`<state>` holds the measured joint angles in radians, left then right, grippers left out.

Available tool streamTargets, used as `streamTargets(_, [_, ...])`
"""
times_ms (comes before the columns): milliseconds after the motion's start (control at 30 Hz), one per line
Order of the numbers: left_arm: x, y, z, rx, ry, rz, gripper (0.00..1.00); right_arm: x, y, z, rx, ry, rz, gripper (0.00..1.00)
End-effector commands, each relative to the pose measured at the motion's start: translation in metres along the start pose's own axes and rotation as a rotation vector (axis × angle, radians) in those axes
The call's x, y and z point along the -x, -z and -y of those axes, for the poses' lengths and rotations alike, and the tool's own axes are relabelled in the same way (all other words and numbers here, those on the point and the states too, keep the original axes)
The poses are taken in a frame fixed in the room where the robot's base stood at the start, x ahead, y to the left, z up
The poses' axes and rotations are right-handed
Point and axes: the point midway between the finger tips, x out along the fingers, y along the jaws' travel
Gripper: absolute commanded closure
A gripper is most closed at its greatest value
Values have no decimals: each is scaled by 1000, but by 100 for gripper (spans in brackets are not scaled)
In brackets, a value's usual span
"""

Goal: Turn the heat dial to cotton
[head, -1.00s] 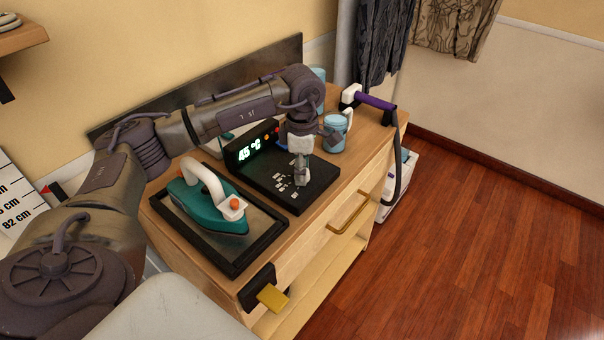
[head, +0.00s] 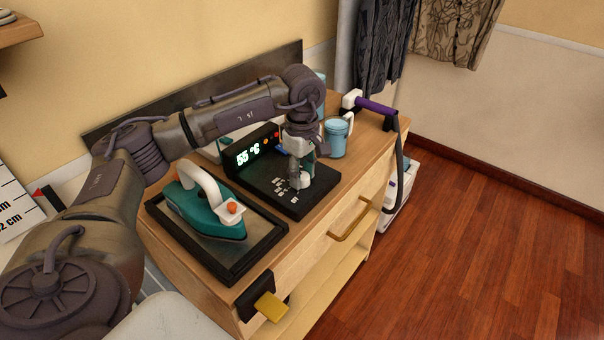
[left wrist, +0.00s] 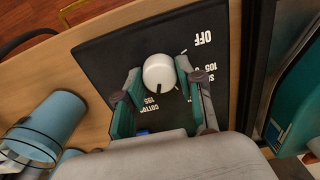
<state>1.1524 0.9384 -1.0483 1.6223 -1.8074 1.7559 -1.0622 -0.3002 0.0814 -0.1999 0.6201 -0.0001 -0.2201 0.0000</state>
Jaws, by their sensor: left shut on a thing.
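The heat dial (left wrist: 159,72) is a white round knob on a black control panel (left wrist: 105,55). In the left wrist view its dark pointer mark faces the bottom of the picture, a little to the right of the upside-down cotton label (left wrist: 144,128). The OFF label (left wrist: 202,38) is at upper right. My left gripper (left wrist: 158,82) has its teal-padded fingers either side of the dial and is shut on it. In the head view the left gripper (head: 302,178) reaches down onto the panel. A lit display (head: 247,155) on the panel's back seems to read 55 °C.
A teal iron (head: 208,208) rests on a dark-edged tray (head: 262,248) left of the panel. A blue mug (head: 337,138) and a purple-handled steamer head (head: 375,105) stand to the right on the wooden cabinet.

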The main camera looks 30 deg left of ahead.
Motion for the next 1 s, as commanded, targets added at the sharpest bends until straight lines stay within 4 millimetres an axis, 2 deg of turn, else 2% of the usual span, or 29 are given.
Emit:
streamTargets(367, [2,0,-1,-5,-7,0,97,0,0,0,0,0,0,60])
streamTargets(400, [2,0,-1,-5,-7,0,57,0,0,0,0,0,0,60])
streamTargets(533, [2,0,-1,-5,-5,0,37,0,0,0,0,0,0,60])
streamTargets(833, [1,0,0,-4,-2,0,37,0,0,1,0,2,-1,60])
streamTargets(1000, [18,0,-1,-4,-5,0,37,0,0,1,0,2,-1,60])
